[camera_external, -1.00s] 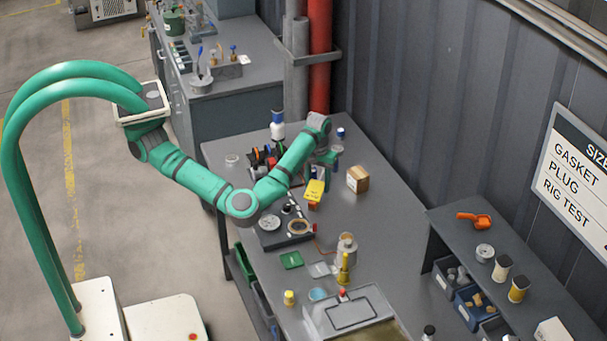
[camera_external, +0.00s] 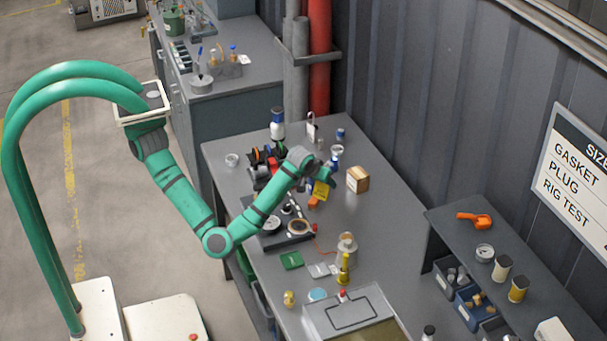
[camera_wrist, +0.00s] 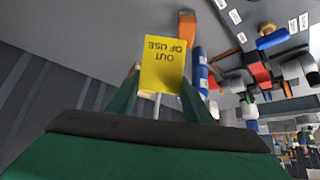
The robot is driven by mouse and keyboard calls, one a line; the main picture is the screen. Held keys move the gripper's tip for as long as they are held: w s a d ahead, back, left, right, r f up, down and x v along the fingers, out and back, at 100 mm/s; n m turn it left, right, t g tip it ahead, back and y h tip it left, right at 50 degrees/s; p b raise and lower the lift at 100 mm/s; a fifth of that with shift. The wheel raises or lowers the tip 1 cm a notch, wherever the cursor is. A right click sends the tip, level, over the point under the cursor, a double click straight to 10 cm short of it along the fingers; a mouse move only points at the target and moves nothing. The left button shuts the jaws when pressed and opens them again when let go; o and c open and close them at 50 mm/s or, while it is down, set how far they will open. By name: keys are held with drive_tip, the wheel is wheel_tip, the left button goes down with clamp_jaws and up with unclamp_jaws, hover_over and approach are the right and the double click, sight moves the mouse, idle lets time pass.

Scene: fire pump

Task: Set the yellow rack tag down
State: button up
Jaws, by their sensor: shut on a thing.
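The yellow rack tag (camera_external: 320,192) hangs at my gripper (camera_external: 323,181) over the middle of the workbench (camera_external: 385,225). In the wrist view the tag (camera_wrist: 163,65) faces the camera with "OUT OF USE" upside down. A thin pale stem below its panel runs down between the green fingers of my gripper (camera_wrist: 158,98). I cannot tell whether the tag touches the bench.
An orange block (camera_external: 313,204) lies close below the tag. A cardboard box (camera_external: 358,180) stands to the right.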

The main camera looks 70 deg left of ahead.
drive_tip(key=w+d+m+t, duration=0.2)
drive_tip(key=d+m+t, duration=0.1)
drive_tip(key=d+t, duration=0.3)
drive_tip(key=shift+g, duration=0.4)
drive_tip(key=shift+d+f, duration=0.2)
drive_tip(key=shift+f, duration=1.4)
drive_tip(key=shift+d+f, duration=0.15)
drive_tip(key=shift+f, duration=1.45)
drive_tip(key=shift+f, duration=0.55)
drive_tip(key=o, duration=1.2)
